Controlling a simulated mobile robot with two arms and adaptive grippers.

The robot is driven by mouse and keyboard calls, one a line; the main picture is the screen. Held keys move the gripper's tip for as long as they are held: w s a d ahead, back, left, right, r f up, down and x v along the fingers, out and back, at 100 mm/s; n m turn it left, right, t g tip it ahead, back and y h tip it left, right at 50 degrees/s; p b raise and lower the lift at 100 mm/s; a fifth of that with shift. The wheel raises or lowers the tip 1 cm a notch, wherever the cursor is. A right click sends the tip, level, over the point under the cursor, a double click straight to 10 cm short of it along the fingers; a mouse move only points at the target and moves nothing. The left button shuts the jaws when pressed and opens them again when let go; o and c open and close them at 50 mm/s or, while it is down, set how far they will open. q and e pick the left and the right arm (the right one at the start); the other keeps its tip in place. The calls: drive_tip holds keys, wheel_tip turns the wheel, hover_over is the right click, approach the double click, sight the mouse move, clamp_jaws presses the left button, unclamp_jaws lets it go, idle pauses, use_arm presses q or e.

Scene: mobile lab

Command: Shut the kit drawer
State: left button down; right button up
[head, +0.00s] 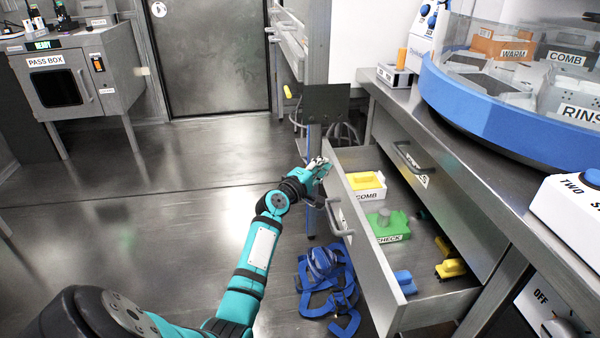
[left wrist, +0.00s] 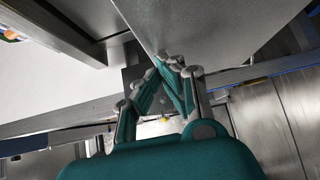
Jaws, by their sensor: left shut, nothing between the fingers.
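The kit drawer (head: 366,252) stands pulled out from the bench at the right of the head view. It holds a white box with a yellow top labelled COMB (head: 366,186), a green block labelled CHECK (head: 388,226), and blue and yellow pieces. Its grey handle (head: 341,218) is on the front panel. My left gripper (head: 320,166) is at the far end of the drawer front, close to its outer face; I cannot tell whether it touches. In the left wrist view the gripper (left wrist: 172,62) is shut with its fingertips together, beside a grey panel (left wrist: 210,30). My right gripper is not in view.
Blue straps (head: 328,285) lie on the floor beside the drawer. A closed drawer (head: 412,160) with a handle is farther along the bench (head: 440,130). A dark panel on a blue post (head: 326,103) stands behind the gripper. The floor to the left is clear.

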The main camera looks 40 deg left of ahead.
use_arm(q)
drive_tip(key=w+d, duration=0.3)
drive_tip(key=w, duration=0.1)
drive_tip(key=w+d+b, duration=0.1)
drive_tip(key=w+d, duration=0.6)
drive_tip(key=w, duration=0.1)
drive_tip(key=shift+w+d+f, duration=0.1)
drive_tip(key=shift+d, duration=0.05)
drive_tip(key=shift+w+d+b, duration=0.2)
drive_tip(key=shift+w+b, duration=0.1)
drive_tip(key=shift+d, duration=0.1)
